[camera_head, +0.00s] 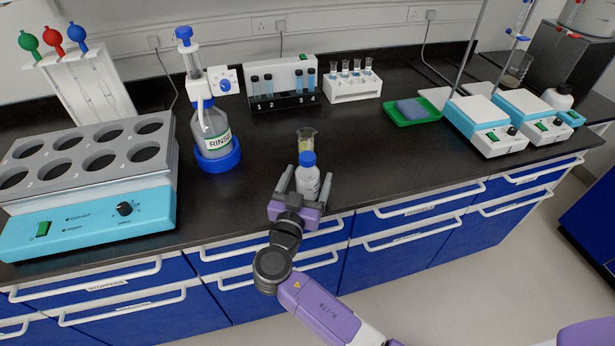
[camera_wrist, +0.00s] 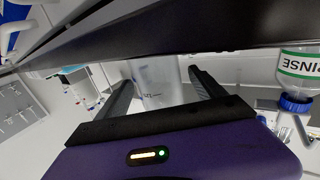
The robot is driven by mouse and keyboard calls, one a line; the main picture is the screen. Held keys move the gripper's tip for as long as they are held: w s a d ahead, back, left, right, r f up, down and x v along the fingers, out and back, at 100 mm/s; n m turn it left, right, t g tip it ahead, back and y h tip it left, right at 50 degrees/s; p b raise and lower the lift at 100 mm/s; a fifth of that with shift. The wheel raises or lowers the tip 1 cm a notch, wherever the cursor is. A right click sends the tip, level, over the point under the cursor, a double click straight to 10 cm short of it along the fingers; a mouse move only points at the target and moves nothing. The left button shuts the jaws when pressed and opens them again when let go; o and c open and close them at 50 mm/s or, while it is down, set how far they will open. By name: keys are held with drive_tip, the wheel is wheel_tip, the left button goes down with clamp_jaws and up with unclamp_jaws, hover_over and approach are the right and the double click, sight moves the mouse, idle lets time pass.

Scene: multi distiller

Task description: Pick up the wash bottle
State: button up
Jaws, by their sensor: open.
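A small pale bottle with a blue cap (camera_head: 307,180), which looks like the wash bottle, stands upright near the bench's front edge. No spout can be made out on it. My gripper (camera_head: 303,181) is at the front edge, its fingers apart on either side of the bottle's body. In the wrist view the open fingers of my gripper (camera_wrist: 162,88) flank a pale translucent body with faint markings (camera_wrist: 155,80). I cannot tell whether the fingers touch it.
A beaker with yellowish liquid (camera_head: 306,137) stands right behind the bottle. The RINSE dispenser bottle (camera_head: 212,130) is to the left, a vial rack (camera_head: 285,100) behind. A green tray (camera_head: 430,117) and two hotplates (camera_head: 490,125) are to the right. Bench right of the bottle is clear.

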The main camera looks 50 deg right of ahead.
drive_tip(key=c, duration=1)
drive_tip(key=shift+c, duration=0.3)
drive_tip(key=shift+r, duration=0.1)
